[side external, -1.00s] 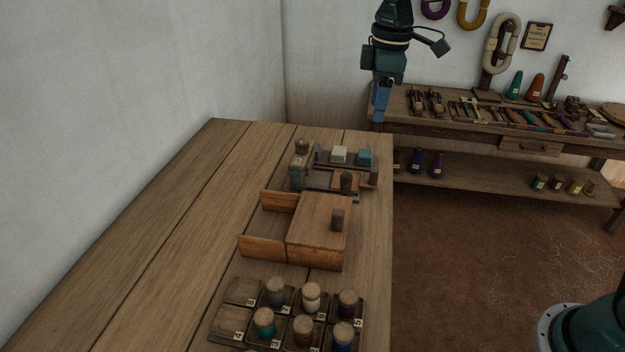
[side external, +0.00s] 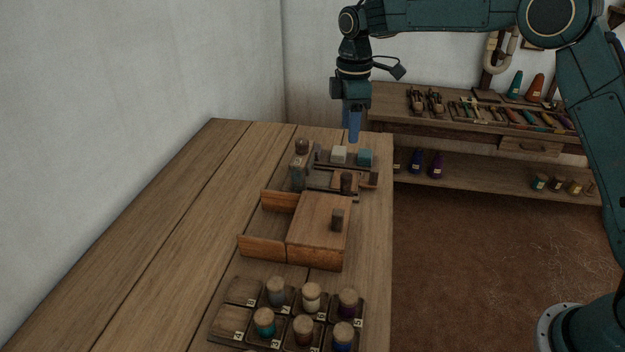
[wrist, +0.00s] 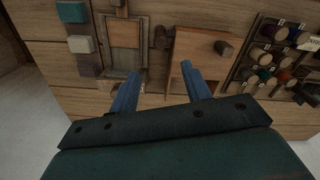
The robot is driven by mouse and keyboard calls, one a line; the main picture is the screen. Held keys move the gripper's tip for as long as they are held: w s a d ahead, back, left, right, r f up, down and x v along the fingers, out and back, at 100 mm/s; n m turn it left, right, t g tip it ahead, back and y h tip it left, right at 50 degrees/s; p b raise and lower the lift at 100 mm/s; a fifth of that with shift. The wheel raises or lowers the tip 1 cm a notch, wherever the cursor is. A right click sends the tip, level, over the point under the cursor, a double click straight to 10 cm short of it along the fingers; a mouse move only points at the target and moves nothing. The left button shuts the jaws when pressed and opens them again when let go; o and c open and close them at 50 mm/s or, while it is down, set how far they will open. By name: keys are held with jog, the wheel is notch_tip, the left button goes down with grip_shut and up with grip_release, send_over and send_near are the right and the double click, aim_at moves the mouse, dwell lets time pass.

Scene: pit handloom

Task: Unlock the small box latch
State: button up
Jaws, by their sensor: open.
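A dark board assembly (side external: 322,181) lies toward the table's far end, with a brown panel, a dark upright knob (side external: 346,183), a white block (side external: 339,154) and a teal block (side external: 365,157). Nearer stands a wooden box (side external: 318,228) with a dark peg (side external: 337,219) on its top and an open frame at its left. I cannot tell which part is the latch. My gripper (side external: 354,139) is open and empty, pointing down above the table's far end. In the wrist view its blue fingers (wrist: 162,70) are apart, below the knob (wrist: 160,38) and the box (wrist: 192,60).
A tray (side external: 216,326) with several corked jars sits at the near end. The table's left side (side external: 150,250) is bare. A bench (side external: 470,133) with tools stands behind to the right, above a shelf with bottles.

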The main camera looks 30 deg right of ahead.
aim_at(346, 175)
notch_tip(346, 175, down, 13)
jog(key=shift+r, duration=0.15)
dwell(0.4)
jog(key=c, duration=1)
